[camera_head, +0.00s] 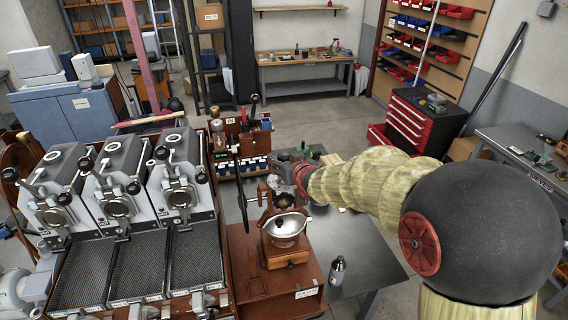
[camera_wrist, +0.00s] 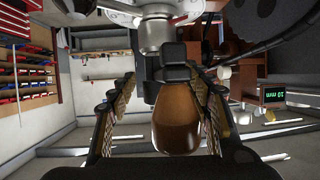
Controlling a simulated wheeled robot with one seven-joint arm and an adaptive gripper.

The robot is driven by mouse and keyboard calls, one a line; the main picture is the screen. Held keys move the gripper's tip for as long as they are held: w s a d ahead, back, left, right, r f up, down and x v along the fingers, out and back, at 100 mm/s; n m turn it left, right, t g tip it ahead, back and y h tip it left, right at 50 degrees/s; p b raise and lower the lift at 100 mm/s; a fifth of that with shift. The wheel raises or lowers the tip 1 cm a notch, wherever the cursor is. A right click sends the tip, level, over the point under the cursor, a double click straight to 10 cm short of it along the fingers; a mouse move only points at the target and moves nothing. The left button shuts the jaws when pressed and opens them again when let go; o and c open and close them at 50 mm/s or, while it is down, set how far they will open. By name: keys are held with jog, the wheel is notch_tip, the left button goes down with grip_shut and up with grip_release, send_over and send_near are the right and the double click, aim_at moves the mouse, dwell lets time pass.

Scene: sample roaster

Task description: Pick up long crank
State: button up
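In the wrist view, a brown wooden grip (camera_wrist: 178,125) on a dark fitting and metal shaft shows large between my fingers. It looks like the handle of the long crank; the rest of the crank cannot be made out clearly. My gripper (camera_wrist: 165,82) is open around the grip. The right finger looks close to it, and a gap shows on the left side. In the head view, my gripper (camera_head: 284,172) is small, above and behind the wooden grinder (camera_head: 280,264) with its metal bowl (camera_head: 286,231), and the crank is hard to pick out there.
A roaster with three drums (camera_head: 122,172) and mesh trays (camera_head: 135,268) stands at the left.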

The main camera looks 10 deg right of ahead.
jog(key=shift+c, duration=1.2)
grip_shut()
